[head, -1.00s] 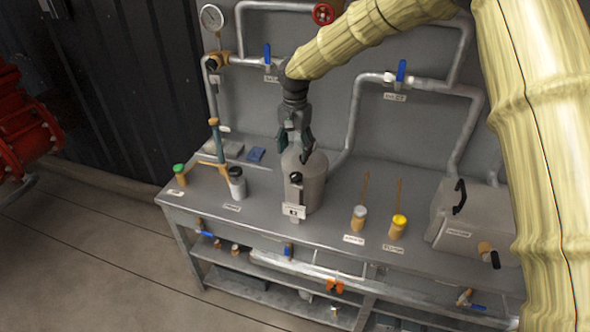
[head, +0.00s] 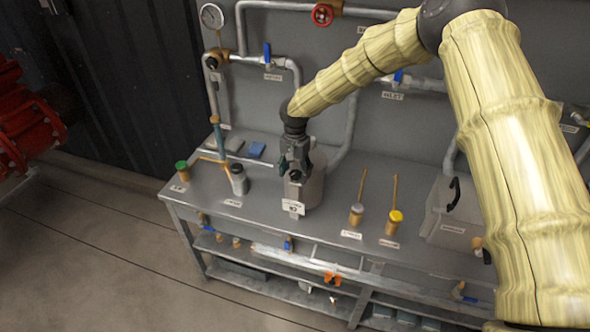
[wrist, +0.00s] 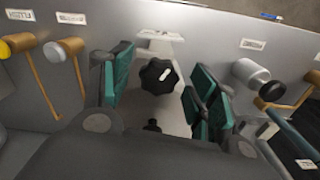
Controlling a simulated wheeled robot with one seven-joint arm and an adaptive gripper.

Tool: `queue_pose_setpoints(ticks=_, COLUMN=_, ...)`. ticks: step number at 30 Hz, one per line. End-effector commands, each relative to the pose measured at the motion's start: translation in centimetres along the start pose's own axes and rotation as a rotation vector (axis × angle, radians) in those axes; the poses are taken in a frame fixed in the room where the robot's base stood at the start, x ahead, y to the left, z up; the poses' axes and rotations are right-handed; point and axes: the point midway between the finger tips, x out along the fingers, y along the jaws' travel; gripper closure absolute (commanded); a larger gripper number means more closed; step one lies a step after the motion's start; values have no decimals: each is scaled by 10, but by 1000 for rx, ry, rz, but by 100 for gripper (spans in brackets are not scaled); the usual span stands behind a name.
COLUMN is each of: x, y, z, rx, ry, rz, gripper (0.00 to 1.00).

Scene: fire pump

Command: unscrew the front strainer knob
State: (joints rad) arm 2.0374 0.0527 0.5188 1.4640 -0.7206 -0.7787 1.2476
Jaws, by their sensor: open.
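The black lobed knob (wrist: 158,76) sits on a light grey bracket (wrist: 160,45) and shows in the wrist view between my fingers. In the head view the knob (head: 296,175) is at the front of the grey strainer canister (head: 313,185), partly covered by my gripper. My gripper (head: 291,168) is open and points down over the knob. In the wrist view its teal-padded fingers stand either side of the knob with gaps. A smaller black part (wrist: 152,126) shows nearer the palm. Whether the fingertips reach the knob's depth is unclear.
A grey box (head: 450,212) is farther right. Pipes run behind.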

Motion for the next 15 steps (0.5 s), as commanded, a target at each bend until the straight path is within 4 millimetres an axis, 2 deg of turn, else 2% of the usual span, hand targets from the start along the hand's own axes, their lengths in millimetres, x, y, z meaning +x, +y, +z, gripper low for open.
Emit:
queue_pose_setpoints(ticks=8, x=1, y=0, z=0, rx=0, ry=0, rz=0, gripper=42)
queue_pose_setpoints(ticks=15, x=0, y=0, z=0, rx=1, ry=0, rz=0, gripper=86)
